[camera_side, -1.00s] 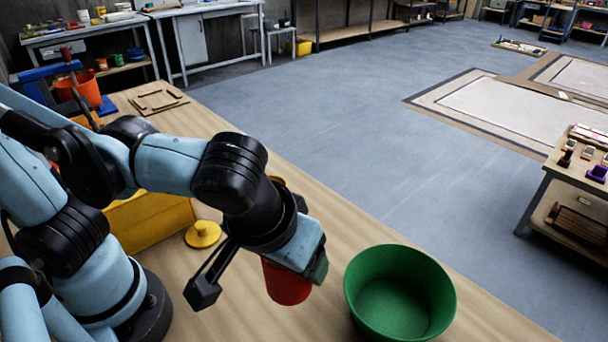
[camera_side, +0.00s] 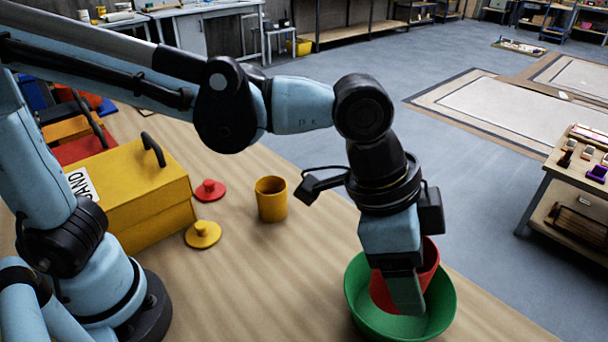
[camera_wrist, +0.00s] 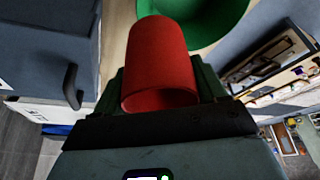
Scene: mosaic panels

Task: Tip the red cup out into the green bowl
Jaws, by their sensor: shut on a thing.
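The red cup (camera_side: 430,262) is between the fingers of my gripper (camera_side: 406,290), above or partly inside the green bowl (camera_side: 442,312) in the side view. My gripper is shut on the cup and covers much of it there. The cup looks somewhat tilted, but its exact lean is hard to tell. In the wrist view the red cup (camera_wrist: 160,60) lies between the two dark green fingers, with its rim near the palm. The green bowl (camera_wrist: 225,25) shows behind it. The cup's contents cannot be seen, and the bowl's inside is mostly hidden.
A yellow cup (camera_side: 271,200) stands on the wooden table, left of my gripper. A red lid (camera_side: 209,190) and a yellow lid (camera_side: 203,235) lie near a yellow box (camera_side: 140,190) with a handle. The table's front middle is clear.

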